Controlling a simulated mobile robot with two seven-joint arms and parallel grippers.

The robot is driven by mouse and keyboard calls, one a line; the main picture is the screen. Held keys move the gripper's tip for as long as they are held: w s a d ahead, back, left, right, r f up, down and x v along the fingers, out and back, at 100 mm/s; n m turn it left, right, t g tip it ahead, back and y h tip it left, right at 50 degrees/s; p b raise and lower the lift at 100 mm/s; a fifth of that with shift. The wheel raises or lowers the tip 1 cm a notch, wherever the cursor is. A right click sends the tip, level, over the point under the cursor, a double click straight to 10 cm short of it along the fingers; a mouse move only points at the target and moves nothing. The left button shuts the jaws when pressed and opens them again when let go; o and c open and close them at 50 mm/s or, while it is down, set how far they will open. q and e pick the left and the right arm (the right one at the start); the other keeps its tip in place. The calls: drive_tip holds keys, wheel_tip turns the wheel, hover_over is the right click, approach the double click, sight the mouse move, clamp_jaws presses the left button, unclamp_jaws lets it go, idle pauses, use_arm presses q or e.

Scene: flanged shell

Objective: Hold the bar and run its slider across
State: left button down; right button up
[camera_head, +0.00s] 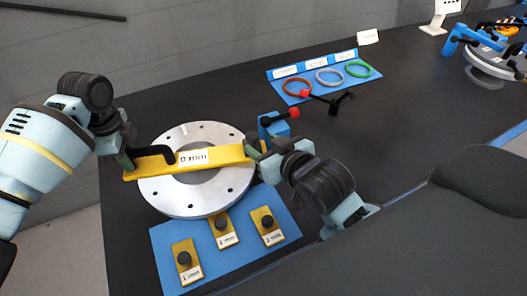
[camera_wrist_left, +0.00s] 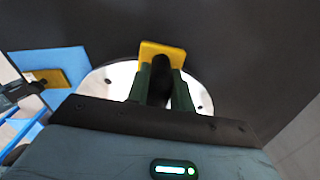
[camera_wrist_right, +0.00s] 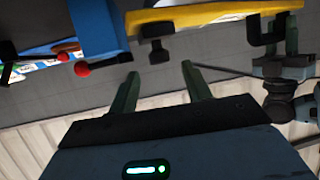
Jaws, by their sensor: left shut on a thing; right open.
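The yellow bar (camera_head: 225,155), labelled "0 mm", lies across the round metal flange (camera_head: 228,200). My left gripper (camera_head: 128,160) is shut on the black handle at the bar's left end; handle (camera_wrist_left: 160,85) and fingers show in the left wrist view. My right gripper (camera_head: 254,147) is near the bar's right end. In the right wrist view its fingers (camera_wrist_right: 158,78) are spread and empty, apart from the bar (camera_wrist_right: 200,14). A black knob (camera_wrist_right: 157,48) on the bar shows there, just beyond the fingertips. I cannot tell whether it is the slider.
A blue block with a red ball-ended lever (camera_head: 272,124) stands beside the bar's right end. A blue mat (camera_head: 215,262) in front holds yellow labelled plates with black knobs. A blue board (camera_head: 300,76) with coloured rings lies behind. Table between is mostly clear.

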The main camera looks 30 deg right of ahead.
drive_tip(key=shift+v, duration=2.75)
use_arm(q)
drive_tip(key=c, duration=1.1)
unclamp_jaws()
drive_tip(key=shift+c, duration=0.2)
